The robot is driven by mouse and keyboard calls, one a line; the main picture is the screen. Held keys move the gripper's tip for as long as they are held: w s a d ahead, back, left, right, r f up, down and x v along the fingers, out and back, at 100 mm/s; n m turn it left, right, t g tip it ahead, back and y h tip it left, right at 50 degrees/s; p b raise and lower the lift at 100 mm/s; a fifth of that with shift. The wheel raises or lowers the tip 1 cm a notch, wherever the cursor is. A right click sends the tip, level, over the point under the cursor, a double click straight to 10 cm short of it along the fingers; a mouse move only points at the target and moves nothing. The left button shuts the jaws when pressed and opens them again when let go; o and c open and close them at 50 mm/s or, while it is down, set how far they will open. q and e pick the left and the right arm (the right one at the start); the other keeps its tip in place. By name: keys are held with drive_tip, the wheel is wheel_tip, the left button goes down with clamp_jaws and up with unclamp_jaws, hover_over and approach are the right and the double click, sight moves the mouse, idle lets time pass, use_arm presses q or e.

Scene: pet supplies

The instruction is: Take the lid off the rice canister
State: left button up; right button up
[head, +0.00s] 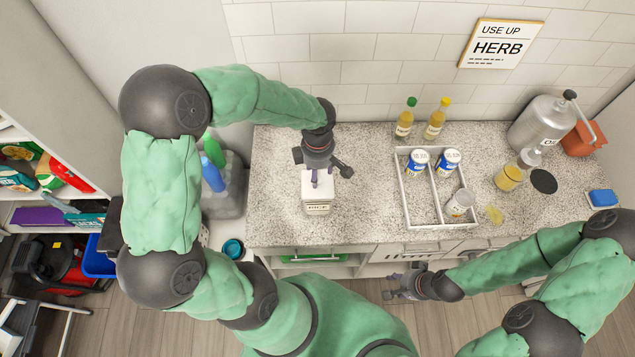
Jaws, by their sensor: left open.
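A white canister with a small dark-lettered label (318,208) stands upright on the speckled counter, left of centre; its label is too small to read surely. Its pale top is partly hidden by my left gripper (316,184). That gripper points down right over the canister's top with open jaws. I cannot tell whether its fingers touch the lid. My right gripper (392,288) is low in front of the counter, away from the canister and holding nothing that I can see; its jaw opening is unclear.
A divided white tray (408,204) holds several cans right of the canister. Two bottles (404,122) stand behind it. A metal dispenser (538,125), a jar (509,178) and a black disc (543,181) are further right. The counter (366,215) is clear between canister and tray.

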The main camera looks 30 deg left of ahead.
sight(325, 190)
use_arm(q)
wheel_tip(325, 190, down, 3)
drive_tip(key=shift+w+a+f, duration=0.1)
drive_tip(key=shift+a+f, duration=0.05)
drive_tip(key=shift+f, duration=0.05)
clamp_jaws()
idle(0.4)
